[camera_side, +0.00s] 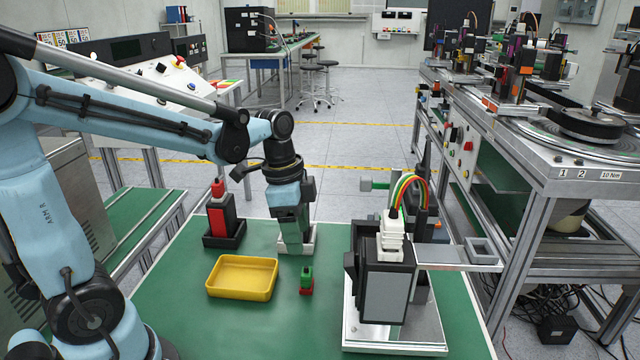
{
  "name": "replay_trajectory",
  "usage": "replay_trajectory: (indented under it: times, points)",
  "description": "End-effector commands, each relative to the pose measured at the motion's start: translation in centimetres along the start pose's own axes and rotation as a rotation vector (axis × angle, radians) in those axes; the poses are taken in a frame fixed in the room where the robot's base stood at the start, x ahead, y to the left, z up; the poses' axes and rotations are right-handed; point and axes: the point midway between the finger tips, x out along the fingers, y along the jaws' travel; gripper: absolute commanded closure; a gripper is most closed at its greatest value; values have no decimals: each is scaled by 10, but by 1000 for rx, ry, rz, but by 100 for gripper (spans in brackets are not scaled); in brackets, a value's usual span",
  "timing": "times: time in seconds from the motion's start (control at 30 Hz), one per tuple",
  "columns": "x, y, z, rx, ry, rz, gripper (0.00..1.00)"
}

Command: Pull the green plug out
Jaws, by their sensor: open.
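A small green block (306,274) on a red base stands on the green table, in front of my gripper.
A yellow tray (242,294) lies empty left of the green block. A red and black block (221,215) stands in a black holder at the back left. The device (386,290) with a coloured ribbon cable and a side bracket (455,257) fills the right. The table's front middle is clear.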

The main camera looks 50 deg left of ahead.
Motion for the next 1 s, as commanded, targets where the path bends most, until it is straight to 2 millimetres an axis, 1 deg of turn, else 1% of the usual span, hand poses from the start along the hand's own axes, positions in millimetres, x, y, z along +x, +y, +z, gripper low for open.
replay_trajectory:
  times: [0.1, 0.6, 0.8, 1.0]
  points:
    - [17, 0, 0, 0, 0, -1, 38]
    - [84, 0, 0, -1, 1, -3, 38]
    - [99, 0, 0, -1, 1, -3, 38]
    - [104, 0, 0, -2, 1, -3, 38]
